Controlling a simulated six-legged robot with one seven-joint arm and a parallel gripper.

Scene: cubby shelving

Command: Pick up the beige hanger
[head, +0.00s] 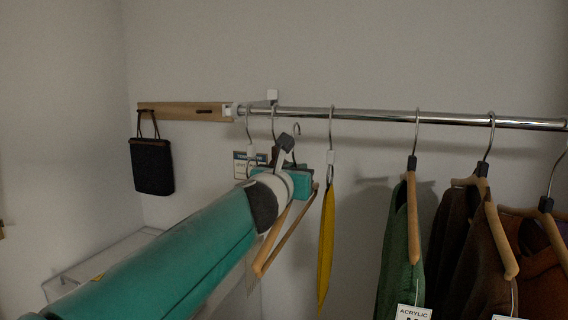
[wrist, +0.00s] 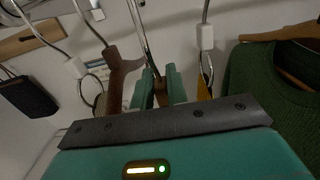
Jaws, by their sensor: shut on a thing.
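The beige hanger (head: 270,243) hangs below my gripper (head: 297,172) in the head view, its wooden arms sloping down and its metal hook rising above the jaws. The hook's top appears just below the chrome rail in the picture. In the wrist view, the teal fingers of my gripper (wrist: 159,86) are shut around the neck of the hanger (wrist: 160,98), with its metal stem running upward. My arm hides part of the hanger in the head view.
The chrome rail (head: 375,115) runs across. A darker brown hanger (wrist: 117,75) is close left of the fingers. A yellow item (head: 326,245) hangs close right, then a green garment (head: 400,250) and brown garments (head: 460,240). A black bag (head: 152,166) hangs at left.

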